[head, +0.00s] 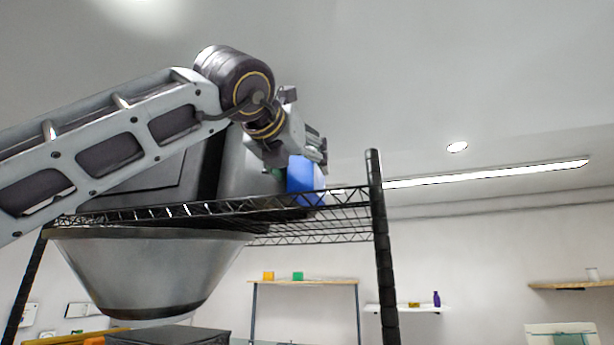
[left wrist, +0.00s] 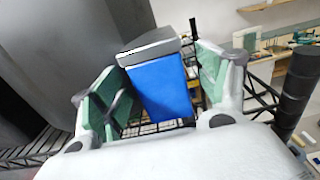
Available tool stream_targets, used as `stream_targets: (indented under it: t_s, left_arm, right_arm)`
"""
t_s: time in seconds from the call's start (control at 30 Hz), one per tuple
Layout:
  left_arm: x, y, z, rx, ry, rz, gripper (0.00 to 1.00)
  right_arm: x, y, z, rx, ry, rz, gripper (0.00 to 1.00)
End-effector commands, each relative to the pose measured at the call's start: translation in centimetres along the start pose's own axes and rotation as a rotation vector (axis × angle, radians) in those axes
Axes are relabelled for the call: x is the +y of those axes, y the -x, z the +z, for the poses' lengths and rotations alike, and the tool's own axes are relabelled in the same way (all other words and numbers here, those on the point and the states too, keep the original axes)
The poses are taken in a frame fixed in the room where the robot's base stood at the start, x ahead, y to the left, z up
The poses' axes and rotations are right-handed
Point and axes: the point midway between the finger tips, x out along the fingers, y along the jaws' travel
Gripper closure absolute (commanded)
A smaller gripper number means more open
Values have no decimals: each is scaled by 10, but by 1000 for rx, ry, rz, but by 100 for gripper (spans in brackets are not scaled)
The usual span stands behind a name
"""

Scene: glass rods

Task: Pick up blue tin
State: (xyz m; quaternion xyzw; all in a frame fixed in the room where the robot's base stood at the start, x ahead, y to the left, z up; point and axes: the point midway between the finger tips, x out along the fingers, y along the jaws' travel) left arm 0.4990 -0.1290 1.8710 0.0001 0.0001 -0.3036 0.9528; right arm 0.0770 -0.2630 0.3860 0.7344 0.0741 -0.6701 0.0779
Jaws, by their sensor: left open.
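The blue tin (head: 304,178) stands on the top wire shelf (head: 340,197) of a black rack, near the right post. In the left wrist view the blue tin (left wrist: 160,88) shows a grey lid and sits between the two green-padded fingers. My left gripper (head: 308,150) is open around the tin, with a finger on each side. Gaps seem to show beside the tin, but I cannot tell whether a pad touches it. In the head view my gripper hides part of the tin. My right gripper is not in view.
A large grey bin-like object (head: 235,165) stands on the shelf just left of the tin. The black rack post (head: 378,250) rises close on the right. A metal hood-shaped thing (head: 150,270) shows below the shelf. A far shelf (head: 325,282) holds small blocks.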

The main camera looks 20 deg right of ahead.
Motion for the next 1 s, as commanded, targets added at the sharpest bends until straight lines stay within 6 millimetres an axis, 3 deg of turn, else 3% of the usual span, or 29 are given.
stream_targets:
  t_s: [0.37, 1.0]
  left_arm:
    - [0, -4, 0, 1, 0, 0, 25]
    - [2, -48, -1, 2, 1, -1, 25]
  right_arm:
    - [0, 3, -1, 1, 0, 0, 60]
    - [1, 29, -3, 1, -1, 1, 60]
